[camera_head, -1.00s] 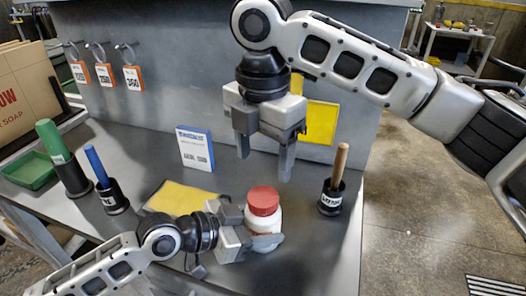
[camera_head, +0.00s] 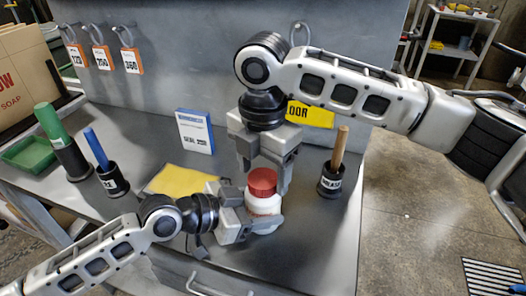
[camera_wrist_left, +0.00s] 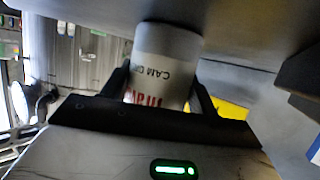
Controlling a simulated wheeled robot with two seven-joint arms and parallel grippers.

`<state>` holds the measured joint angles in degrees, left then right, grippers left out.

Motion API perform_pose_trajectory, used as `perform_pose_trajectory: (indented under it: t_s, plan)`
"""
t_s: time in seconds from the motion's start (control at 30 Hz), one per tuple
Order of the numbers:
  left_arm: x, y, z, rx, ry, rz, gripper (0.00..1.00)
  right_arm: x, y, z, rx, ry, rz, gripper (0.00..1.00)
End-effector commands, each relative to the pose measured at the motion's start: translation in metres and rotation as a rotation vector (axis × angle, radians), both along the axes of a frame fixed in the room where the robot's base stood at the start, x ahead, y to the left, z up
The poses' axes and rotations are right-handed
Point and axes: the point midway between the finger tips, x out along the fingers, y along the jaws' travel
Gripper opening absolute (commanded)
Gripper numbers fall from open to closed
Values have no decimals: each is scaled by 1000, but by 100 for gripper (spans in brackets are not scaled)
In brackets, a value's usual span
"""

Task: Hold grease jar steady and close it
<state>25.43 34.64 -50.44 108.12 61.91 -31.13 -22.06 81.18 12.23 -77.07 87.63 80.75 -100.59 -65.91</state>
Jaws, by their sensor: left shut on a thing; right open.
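The grease jar is a white jar (camera_head: 264,205) with a red lid (camera_head: 262,182) on top, upright on the grey bench. My left gripper (camera_head: 262,222) is shut on the jar's body from the left. In the left wrist view the white jar (camera_wrist_left: 165,62) sits between the two dark fingers, with red print on its label. My right gripper (camera_head: 263,182) points down from above, open, its fingers at the two sides of the red lid. I cannot tell whether its fingers touch the lid. Whether the lid is fully seated is not clear.
A holder with a wooden-handled tool (camera_head: 338,160) stands just right of the jar. Blue (camera_head: 97,150) and green (camera_head: 51,127) handled tools stand farther left. The bench's front right is clear.

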Motion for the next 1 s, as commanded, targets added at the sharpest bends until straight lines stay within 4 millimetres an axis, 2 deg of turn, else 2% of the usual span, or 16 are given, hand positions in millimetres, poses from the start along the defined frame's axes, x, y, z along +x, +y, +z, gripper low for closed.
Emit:
perform_pose_trajectory:
  t_s: [0.37, 0.4, 0.53, 0.57, 0.7, 0.77, 0.87, 1.0]
  plan:
    - [0, 0, 0, 0, 0, 0, 0, 0, 0, -7, 1, 1, 0, 67]
    - [0, 0, 0, 0, 0, 0, 0, 0, 0, -7, 1, 1, 0, 61]
    - [0, 0, 0, 0, 0, 0, 0, 0, 0, -7, 1, 1, 0, 25]
    - [0, 0, 0, 0, 0, 0, 0, 0, 0, -7, 1, 0, 0, 22]
    - [0, 0, 0, 0, 0, 0, 0, 0, 0, -7, 1, 1, -26, 22]
    - [0, 0, 0, 0, 0, 0, 0, -1, 0, -7, 1, 1, -87, 22]
    - [0, 0, 0, 0, 0, 0, 0, -1, 1, -7, 3, 3, -282, 22]
    - [0, 0, 0, 0, 0, 0, 0, -1, 1, -8, 3, 3, -652, 22]
